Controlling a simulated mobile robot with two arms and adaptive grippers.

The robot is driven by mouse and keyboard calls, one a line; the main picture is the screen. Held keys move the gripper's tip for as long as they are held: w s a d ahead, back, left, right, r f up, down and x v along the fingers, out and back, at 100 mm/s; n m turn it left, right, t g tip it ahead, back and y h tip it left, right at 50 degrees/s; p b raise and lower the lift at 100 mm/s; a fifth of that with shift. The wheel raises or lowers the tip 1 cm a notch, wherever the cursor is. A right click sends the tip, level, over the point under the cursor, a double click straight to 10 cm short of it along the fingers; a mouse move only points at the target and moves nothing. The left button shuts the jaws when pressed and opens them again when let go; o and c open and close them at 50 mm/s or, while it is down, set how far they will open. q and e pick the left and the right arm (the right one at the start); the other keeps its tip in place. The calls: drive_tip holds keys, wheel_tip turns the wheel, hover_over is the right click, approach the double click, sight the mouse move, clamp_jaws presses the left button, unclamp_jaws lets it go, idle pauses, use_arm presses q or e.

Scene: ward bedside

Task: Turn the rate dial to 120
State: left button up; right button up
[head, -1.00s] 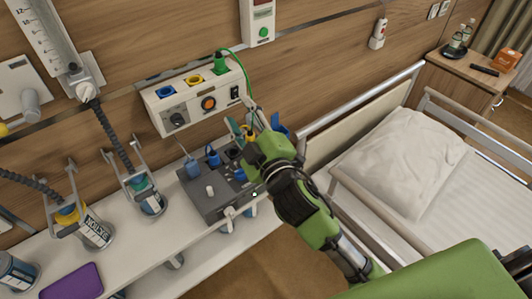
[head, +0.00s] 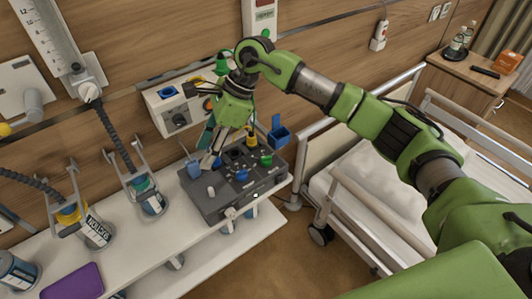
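A grey control box (head: 215,208) stands on the white shelf. It carries a small pale knob (head: 211,191), blue parts (head: 241,175) and a green knob (head: 266,160). A dark round dial (head: 179,118) is on the white wall unit behind it. I cannot read any number, so I cannot tell which one is the rate dial. My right gripper (head: 211,161) points down over the back left of the box, beyond the pale knob. Its fingertips are small and partly overlap the box, so their opening and any contact are unclear. My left gripper is not in view.
The white wall unit (head: 152,98) is close behind my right gripper. Suction jars (head: 97,232) and a purple item (head: 72,282) are left on the shelf. The bed (head: 350,205) is at right.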

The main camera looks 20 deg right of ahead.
sight(266, 157)
drive_tip(key=w+d+r+h, duration=0.1)
drive_tip(key=w+d+h, duration=0.15)
drive_tip(key=d, duration=0.55)
drive_tip(key=w+d+r+h, duration=0.15)
drive_tip(key=d+h, duration=0.25)
drive_tip(key=d, duration=0.4)
drive_tip(key=f+p, duration=0.1)
drive_tip(key=f, duration=0.3)
drive_tip(key=f+p, duration=0.2)
drive_tip(key=f, duration=0.2)
drive_tip(key=f+p, duration=0.1)
drive_tip(key=f, duration=0.3)
drive_tip(key=shift+s+a+f, duration=0.1)
drive_tip(key=shift+s+f, duration=0.05)
drive_tip(key=shift+s, duration=0.15)
drive_tip(key=shift+f+p, duration=0.3)
drive_tip(key=shift+f, duration=0.2)
drive_tip(key=shift+c, duration=0.3)
drive_tip(key=c, duration=1)
